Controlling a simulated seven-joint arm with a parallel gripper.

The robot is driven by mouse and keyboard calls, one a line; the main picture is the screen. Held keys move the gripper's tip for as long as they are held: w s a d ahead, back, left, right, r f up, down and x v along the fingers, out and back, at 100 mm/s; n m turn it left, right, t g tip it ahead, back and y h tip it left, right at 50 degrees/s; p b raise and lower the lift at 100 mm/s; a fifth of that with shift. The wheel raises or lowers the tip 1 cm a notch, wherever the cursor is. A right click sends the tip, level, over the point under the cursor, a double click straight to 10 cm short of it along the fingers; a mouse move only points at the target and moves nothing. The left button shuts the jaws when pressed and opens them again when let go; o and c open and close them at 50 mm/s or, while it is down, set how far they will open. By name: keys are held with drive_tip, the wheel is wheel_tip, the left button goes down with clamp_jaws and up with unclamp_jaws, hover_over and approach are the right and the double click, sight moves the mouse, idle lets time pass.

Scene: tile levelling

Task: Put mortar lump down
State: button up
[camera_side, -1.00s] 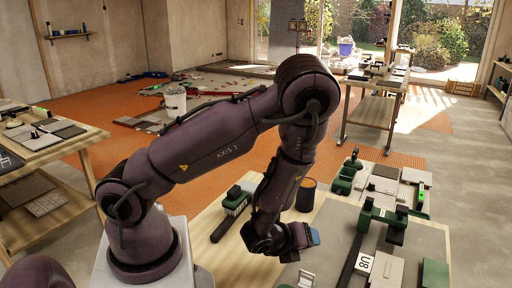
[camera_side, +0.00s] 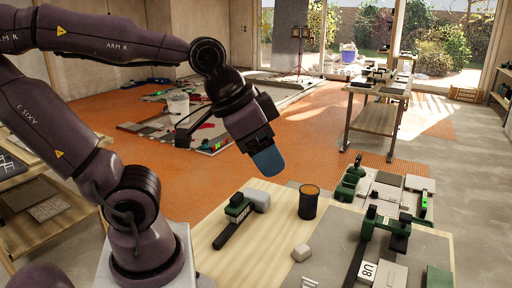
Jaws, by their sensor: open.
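A small pale grey mortar lump (camera_side: 301,252) rests on the wooden part of the work table, just left of the grey board's edge. My gripper (camera_side: 268,161), with blue fingertips, is raised well above the table, up and left of the lump. It is open, apart from the lump, with nothing visible in it. The gap between the fingers is hard to see from this side.
A dark can (camera_side: 308,203) with an orange top stands behind the lump. A green-and-black tool (camera_side: 237,212) and a grey block (camera_side: 259,200) lie to the left. Green clamps (camera_side: 385,226) and a tile marked U8 (camera_side: 368,271) occupy the right. Bare wood lies front left.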

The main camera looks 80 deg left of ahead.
drive_tip(key=o, duration=0.3)
drive_tip(key=shift+s+a+r+n, duration=0.1)
drive_tip(key=shift+s+r+n, duration=0.25)
drive_tip(key=shift+s, duration=0.35)
drive_tip(key=shift+o, duration=0.2)
drive_tip(key=shift+f, duration=0.15)
drive_tip(key=n+g+y, duration=0.2)
drive_tip(key=n+g, duration=0.4)
drive_tip(key=n, duration=1.4)
approach(302, 247)
drive_tip(key=f, duration=0.2)
drive_tip(key=a+f, duration=0.1)
drive_tip(key=shift+s+f, duration=0.1)
drive_tip(key=shift+f, duration=0.3)
drive_tip(key=shift+a+f, duration=0.15)
drive_tip(key=shift+f, duration=1.4)
drive_tip(key=shift+a+f, duration=0.15)
drive_tip(key=shift+f, duration=1.45)
